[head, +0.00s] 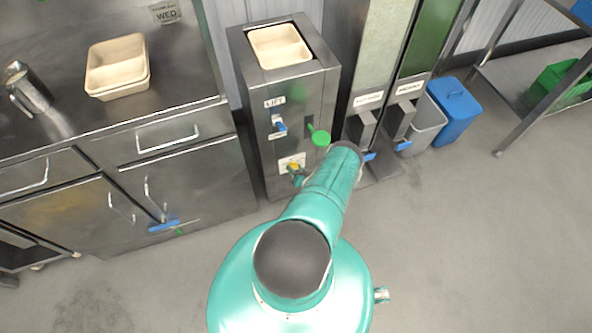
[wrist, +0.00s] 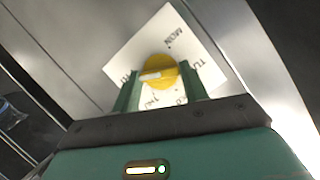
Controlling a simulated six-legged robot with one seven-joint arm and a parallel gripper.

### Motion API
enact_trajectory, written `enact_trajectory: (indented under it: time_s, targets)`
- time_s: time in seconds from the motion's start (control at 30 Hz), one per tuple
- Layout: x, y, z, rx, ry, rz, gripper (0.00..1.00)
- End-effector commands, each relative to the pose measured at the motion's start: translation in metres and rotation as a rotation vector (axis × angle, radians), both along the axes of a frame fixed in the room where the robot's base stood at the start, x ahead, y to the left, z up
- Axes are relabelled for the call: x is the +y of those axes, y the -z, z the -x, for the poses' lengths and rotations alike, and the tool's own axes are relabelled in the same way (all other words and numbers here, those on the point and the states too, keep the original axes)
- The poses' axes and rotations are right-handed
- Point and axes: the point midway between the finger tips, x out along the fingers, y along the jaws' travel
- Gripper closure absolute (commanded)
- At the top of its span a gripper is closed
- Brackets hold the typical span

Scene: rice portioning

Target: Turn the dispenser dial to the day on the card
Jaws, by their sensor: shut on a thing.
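The card (head: 165,12) at the back of the steel counter reads WED. The yellow dial (head: 294,166) sits low on the front of a steel cabinet labelled LIFT. In the wrist view the round dial (wrist: 165,70) has a white bar lying roughly level, toward its left side. Its white plate (wrist: 136,50) carries day letters; MON and TU show, the lower ones are partly hidden. My gripper (wrist: 160,78) has its green fingers on either side of the dial and is shut on it. In the head view my gripper (head: 298,177) is at the dial, partly hidden by my arm.
The steel cabinet (head: 245,110) has a green knob (head: 319,137) and a blue handle (head: 281,126) above the dial. Tall dispensers (head: 378,65) stand to its right, with grey and blue bins (head: 456,112) beyond. A counter with drawers is left. Floor at right is clear.

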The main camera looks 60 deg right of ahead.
Motion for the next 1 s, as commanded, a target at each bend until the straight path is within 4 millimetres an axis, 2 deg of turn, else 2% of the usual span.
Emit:
enact_trajectory:
  time_s: [0.37,1.0]
  targets:
    - [0.0019,-0.0013,-0.0029,0.136,-0.003,0.137,0.79]
    - [0.0065,-0.0003,-0.0066,0.56,-0.006,0.561,0.79]
